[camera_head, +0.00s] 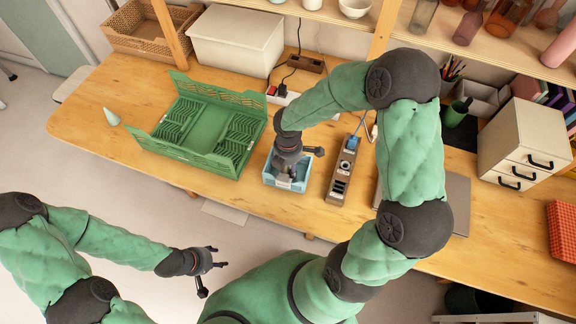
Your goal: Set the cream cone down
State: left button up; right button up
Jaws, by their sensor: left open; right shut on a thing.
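My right gripper (287,170) points down into a small light-blue bin (299,186) on the wooden table. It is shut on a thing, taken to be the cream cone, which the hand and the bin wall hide. I cannot tell whether that thing touches the bin floor. A pale mint-green cone (112,117) stands tilted-looking at the table's left end, far from both grippers. My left gripper (220,257) is open and empty, out in front of the table's front edge.
A green slatted crate (205,150) stands just left of the bin. A wooden power strip block (342,172) lies right of it. A white box (237,43) and a wicker basket (150,32) are at the back. The table's left end is mostly clear.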

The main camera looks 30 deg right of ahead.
jog(key=o, duration=1.1)
jog(key=shift+f, duration=0.1)
jog(key=shift+o, duration=0.2)
notch_tip(320, 180, up, 12)
jog(key=p, duration=0.4)
